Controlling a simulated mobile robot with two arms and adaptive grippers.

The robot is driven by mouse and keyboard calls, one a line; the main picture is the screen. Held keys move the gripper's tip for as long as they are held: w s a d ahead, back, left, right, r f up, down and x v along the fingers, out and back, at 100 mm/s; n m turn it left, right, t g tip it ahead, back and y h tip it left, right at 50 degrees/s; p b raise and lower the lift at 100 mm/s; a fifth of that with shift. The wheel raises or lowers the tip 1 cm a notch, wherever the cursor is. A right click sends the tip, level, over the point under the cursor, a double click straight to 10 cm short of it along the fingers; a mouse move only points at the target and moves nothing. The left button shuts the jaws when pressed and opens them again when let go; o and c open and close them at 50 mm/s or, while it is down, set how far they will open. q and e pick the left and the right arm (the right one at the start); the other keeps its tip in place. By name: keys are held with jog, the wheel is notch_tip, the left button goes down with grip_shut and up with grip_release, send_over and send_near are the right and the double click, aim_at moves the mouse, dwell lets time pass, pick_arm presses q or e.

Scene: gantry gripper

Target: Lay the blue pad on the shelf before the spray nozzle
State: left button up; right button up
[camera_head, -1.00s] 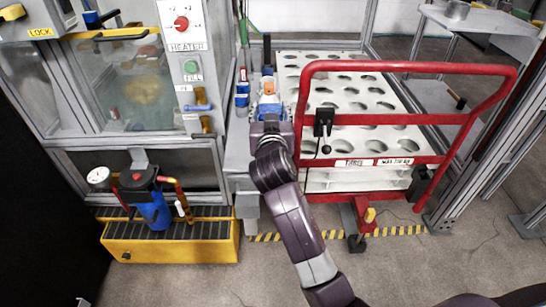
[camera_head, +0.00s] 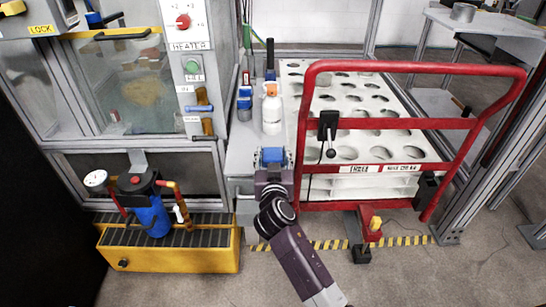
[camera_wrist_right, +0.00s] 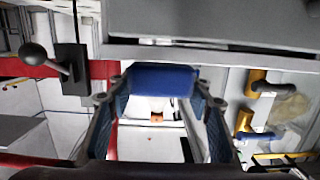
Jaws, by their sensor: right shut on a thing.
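The blue pad (camera_head: 272,157) is between the fingers of my right gripper (camera_head: 272,162), which is shut on it. In the right wrist view the pad (camera_wrist_right: 161,80) spans the gap between the two fingertips. The white spray bottle with an orange nozzle (camera_head: 271,88) stands upright on the narrow grey shelf (camera_head: 241,158), beyond the pad and apart from it. The orange nozzle also shows in the right wrist view (camera_wrist_right: 157,117). The pad is over the near part of the shelf; whether it touches the surface I cannot tell. My left gripper is not in view.
A red-railed cart (camera_head: 415,66) with a holed white top (camera_head: 308,104) borders the shelf on the right. The heater cabinet (camera_head: 190,65) borders it on the left. The shelf between pad and bottle looks clear.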

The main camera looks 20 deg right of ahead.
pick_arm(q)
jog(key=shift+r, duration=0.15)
pick_arm(e)
jog(key=shift+f, duration=0.1)
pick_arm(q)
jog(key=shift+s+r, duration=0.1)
pick_arm(e)
jog(key=shift+f, duration=0.2)
jog(key=o, duration=1)
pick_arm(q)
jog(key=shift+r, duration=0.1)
pick_arm(e)
jog(key=shift+o, duration=0.2)
jog(key=shift+r, duration=0.15)
